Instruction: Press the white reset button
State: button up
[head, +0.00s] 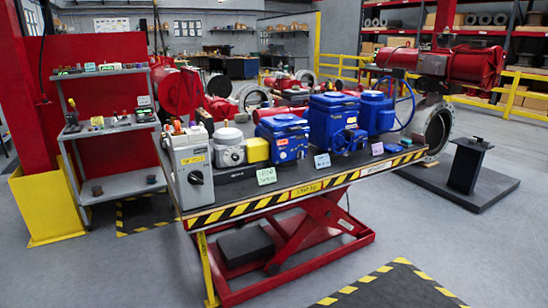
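A grey control box (188,168) stands at the near left corner of the lift table (300,190). It has a black rotary knob (195,178) and a yellow label (193,160) on its front. Several small buttons (178,128) stick up from its top, with red and pale ones among them. They are too small to tell which one is the white reset button. My gripper is not in view.
Beside the box stand a white-grey actuator (229,145) and blue actuators (332,122). A grey shelf rack (110,132) with small devices stands at the left. A black pedestal (468,165) stands at the right. The floor in front of the table is clear.

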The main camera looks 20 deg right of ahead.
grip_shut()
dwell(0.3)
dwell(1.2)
